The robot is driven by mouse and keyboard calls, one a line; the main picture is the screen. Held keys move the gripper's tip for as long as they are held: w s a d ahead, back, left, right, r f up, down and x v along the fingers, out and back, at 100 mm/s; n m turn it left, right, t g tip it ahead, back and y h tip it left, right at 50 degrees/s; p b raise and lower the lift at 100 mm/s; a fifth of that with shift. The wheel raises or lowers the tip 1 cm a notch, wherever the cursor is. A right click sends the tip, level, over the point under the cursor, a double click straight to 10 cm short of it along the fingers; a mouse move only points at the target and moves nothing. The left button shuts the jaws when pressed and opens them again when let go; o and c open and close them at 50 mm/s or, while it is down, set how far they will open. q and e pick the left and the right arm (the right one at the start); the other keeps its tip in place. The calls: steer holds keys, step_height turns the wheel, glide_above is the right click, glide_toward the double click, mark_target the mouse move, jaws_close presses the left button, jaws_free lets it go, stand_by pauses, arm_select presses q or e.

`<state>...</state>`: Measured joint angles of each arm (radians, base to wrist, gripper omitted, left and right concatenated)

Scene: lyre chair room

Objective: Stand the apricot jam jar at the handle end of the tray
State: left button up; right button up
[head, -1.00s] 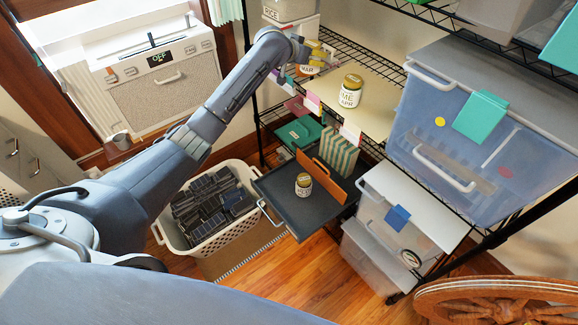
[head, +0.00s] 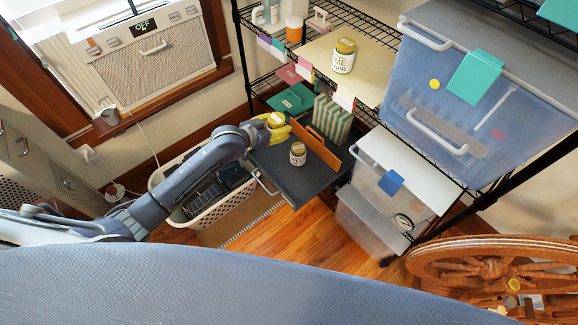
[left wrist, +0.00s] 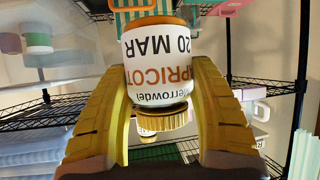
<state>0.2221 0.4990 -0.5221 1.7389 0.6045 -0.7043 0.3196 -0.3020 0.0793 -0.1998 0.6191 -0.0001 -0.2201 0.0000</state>
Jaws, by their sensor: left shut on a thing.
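The apricot jam jar (head: 276,119) is in my left gripper (head: 275,129), above the far left corner of the dark tray (head: 300,184). In the left wrist view, the jar's white label (left wrist: 158,60) reads "APRICOT" and "20 MAR" upside down. The yellow fingers (left wrist: 165,115) are shut on either side of it. The tray sticks out from the rack, with a pale wire handle (head: 264,184) at its front left edge. Another gold-lidded jar (head: 298,154) stands on the tray, in front of an upright orange-brown board (head: 316,147). My right gripper is not in view.
A striped box (head: 332,118) stands behind the board. A shelf above holds a lime jar (head: 343,60) on a cream panel. A white basket (head: 212,211) of dark items sits left of the tray; clear bins (head: 375,205) stand to its right. The tray's front part is clear.

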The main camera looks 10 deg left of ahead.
arm_select(q)
steer(key=s+f, duration=0.2)
steer(key=shift+s+d, duration=0.3)
steer(key=shift+s, duration=0.1)
step_height(320, 180, down, 20)
steer(key=shift+s+r, duration=0.1)
steer(key=shift+r, duration=0.05)
stand_by(0.4)
steer(key=o, duration=1.5)
steer(key=shift+o, duration=0.2)
